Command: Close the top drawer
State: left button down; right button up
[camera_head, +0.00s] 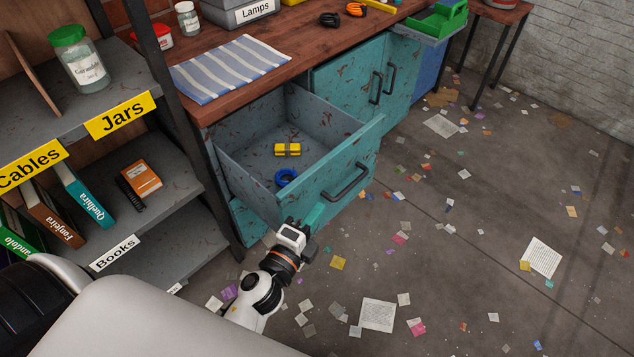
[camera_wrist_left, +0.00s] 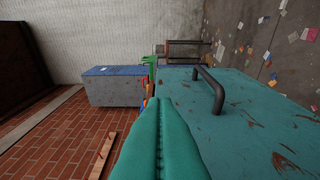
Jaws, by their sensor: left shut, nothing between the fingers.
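The top drawer (camera_head: 345,165) is pulled out from the teal workbench cabinet and stands open. It has a dark bar handle (camera_head: 347,182) on its front, which also shows in the left wrist view (camera_wrist_left: 212,92). Inside lie a yellow object (camera_head: 287,149) and a blue ring-shaped roll (camera_head: 286,178). My left gripper (camera_head: 314,214) is shut and empty. It is close to the drawer front, near its lower left end and left of the handle. Whether its fingers touch the drawer, I cannot tell. My right gripper is in neither view.
A shelf (camera_head: 120,120) with jars, books and labels stands close on the left. A striped cloth (camera_head: 230,67) lies on the worktop. A cabinet door (camera_head: 350,85) with handles is behind the drawer. Papers litter the floor (camera_head: 470,250), otherwise clear at right.

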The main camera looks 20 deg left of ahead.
aim_at(315, 184)
pick_arm(q)
jog(key=shift+w+a+p, duration=0.2)
jog(key=shift+w+a, duration=0.3)
jog(key=shift+w, duration=0.75)
jog(key=shift+w+a+p, duration=0.15)
jog(key=shift+w+a, duration=0.4)
jog(key=shift+w, duration=0.65)
jog(key=shift+w+a+p, duration=0.2)
jog(key=shift+w+a, duration=0.3)
jog(key=shift+w, duration=0.75)
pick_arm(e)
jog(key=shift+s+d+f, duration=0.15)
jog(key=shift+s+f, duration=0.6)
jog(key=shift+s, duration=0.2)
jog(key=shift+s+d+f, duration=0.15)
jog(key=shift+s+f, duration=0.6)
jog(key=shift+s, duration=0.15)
pick_arm(q)
jog(key=shift+a, duration=0.1)
